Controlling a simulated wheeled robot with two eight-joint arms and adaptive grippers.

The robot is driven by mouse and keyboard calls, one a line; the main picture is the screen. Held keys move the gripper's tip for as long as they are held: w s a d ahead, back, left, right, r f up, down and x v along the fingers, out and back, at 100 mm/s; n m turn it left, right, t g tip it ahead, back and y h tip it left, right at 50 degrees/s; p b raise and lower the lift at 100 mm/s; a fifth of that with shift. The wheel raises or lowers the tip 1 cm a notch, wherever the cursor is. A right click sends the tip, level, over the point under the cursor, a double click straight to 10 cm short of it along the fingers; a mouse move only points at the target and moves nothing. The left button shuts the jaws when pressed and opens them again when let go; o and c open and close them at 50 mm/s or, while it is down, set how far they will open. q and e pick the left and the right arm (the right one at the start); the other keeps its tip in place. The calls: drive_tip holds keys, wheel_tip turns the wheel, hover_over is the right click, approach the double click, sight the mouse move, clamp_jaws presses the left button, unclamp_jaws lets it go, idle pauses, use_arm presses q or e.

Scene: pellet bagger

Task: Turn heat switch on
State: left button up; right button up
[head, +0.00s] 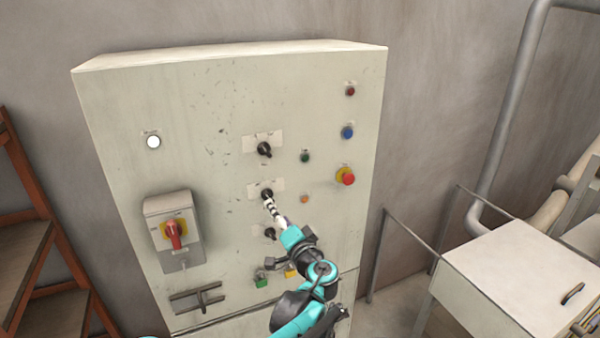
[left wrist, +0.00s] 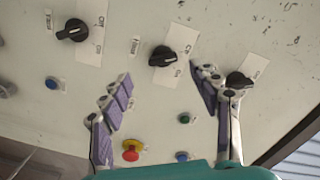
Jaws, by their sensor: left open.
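A pale control cabinet (head: 225,100) carries a column of black rotary switches: an upper one (head: 264,149), a middle one (head: 267,193) and a lower one (head: 270,233). Their name labels are too small to read, so I cannot tell which is the heat switch. My left gripper (head: 271,208) is at the middle switch. In the left wrist view, my left gripper (left wrist: 166,76) is open, with its fingers spread on either side of a black switch (left wrist: 162,57) on an Off/On plate. I cannot tell whether they touch it. My right gripper is not in view.
A yellow-and-red emergency stop (head: 346,177), a green button (head: 305,157) and a blue button (head: 348,132) are right of the switches. A red-handled isolator box (head: 173,232) is at left. An orange-brown stair frame (head: 40,190) and a pale box (head: 510,275) flank the cabinet.

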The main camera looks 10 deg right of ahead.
sight(271, 197)
use_arm(q)
drive_tip(key=x, duration=0.7)
drive_tip(key=shift+w+d+r, duration=0.2)
drive_tip(key=shift+w+r, duration=0.15)
drive_tip(key=shift+w, duration=0.05)
drive_tip(key=c, duration=1.2)
